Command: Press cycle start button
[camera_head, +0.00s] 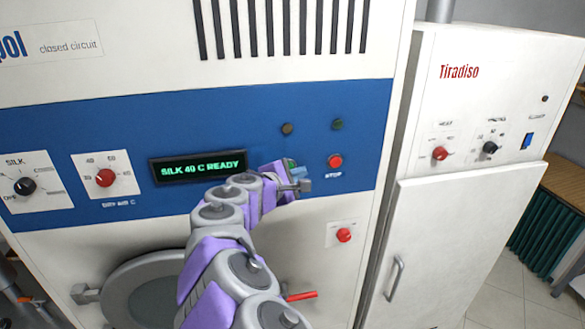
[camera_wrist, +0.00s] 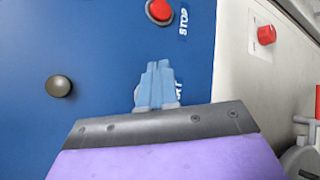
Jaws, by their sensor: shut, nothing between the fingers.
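The cycle start button is mostly or wholly hidden by my gripper. In the wrist view the end of a label reading "RT" shows just right of the fingers. My gripper (camera_wrist: 157,66) has its pale blue fingers shut together, with nothing between them, in front of the blue panel (camera_wrist: 100,40). In the head view my gripper (camera_head: 300,172) is at the panel, left of the red STOP button (camera_head: 335,161). The STOP button also shows in the wrist view (camera_wrist: 159,9), beyond the fingertips. I cannot tell whether the fingers touch the start button.
The display (camera_head: 198,167) reads "SILK 40 C READY". Two dark round lamps (camera_head: 287,128) sit above the buttons. A red knob (camera_head: 343,235) is on a white plate below STOP. Left are a black dial (camera_head: 25,186) and a red dial (camera_head: 104,178). A white cabinet (camera_head: 470,150) stands right.

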